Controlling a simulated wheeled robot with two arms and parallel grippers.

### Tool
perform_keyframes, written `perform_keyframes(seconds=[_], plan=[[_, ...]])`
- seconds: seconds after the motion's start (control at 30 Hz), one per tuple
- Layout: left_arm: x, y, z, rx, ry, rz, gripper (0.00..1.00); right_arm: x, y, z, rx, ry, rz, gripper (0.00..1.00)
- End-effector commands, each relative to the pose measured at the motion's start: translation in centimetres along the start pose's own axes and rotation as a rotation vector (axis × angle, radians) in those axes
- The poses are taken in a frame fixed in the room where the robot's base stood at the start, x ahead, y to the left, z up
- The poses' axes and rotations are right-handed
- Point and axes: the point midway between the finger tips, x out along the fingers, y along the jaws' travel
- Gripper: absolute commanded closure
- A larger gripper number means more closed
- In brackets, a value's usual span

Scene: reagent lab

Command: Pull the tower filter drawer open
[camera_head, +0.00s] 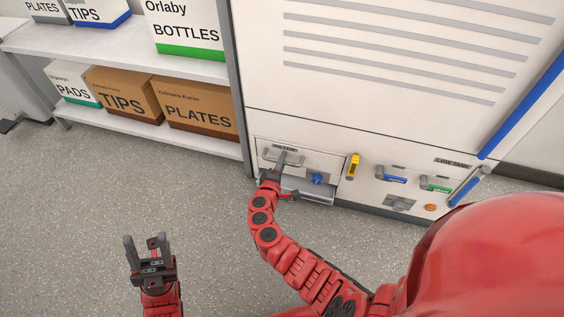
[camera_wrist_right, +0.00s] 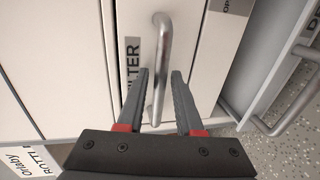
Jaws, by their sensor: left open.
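The filter drawer (camera_head: 302,160) is a white front low in the tall white tower, with a small label above its handle. It looks flush with the panel around it. Its silver bar handle (camera_wrist_right: 160,65) stands in the right wrist view next to the FILTER label (camera_wrist_right: 132,62). My right gripper (camera_head: 281,164) is at this handle; in the right wrist view its two fingers (camera_wrist_right: 160,85) stand on either side of the bar, with gaps visible on both sides. Whether a finger touches the bar is unclear. My left gripper (camera_head: 146,243) is open and empty above the floor.
A lower tray front with its own handle (camera_wrist_right: 284,120) juts out below the filter drawer. A shelf (camera_head: 150,130) with boxes stands left. The floor in front is clear.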

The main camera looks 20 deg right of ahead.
Motion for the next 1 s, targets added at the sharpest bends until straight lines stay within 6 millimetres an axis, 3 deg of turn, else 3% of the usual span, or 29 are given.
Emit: perform_keyframes(seconds=[0.03, 0.17, 1.0], plan=[[0.0, 0.0, 0.0, 0.0, 0.0, 0.0, 0.5, -0.01, 0.0, -0.01, 0.0, 0.0, 0.0, 0.76], [0.0, -0.01, 0.0, 0.0, 0.0, 0.0, 0.5, -0.02, 0.0, -0.02, 0.0, 0.0, 0.0, 1.0], [-0.01, -0.01, -0.01, 0.0, 0.0, -0.001, 0.5, -0.04, -0.04, -0.04, 0.0, 0.001, -0.001, 1.0]])
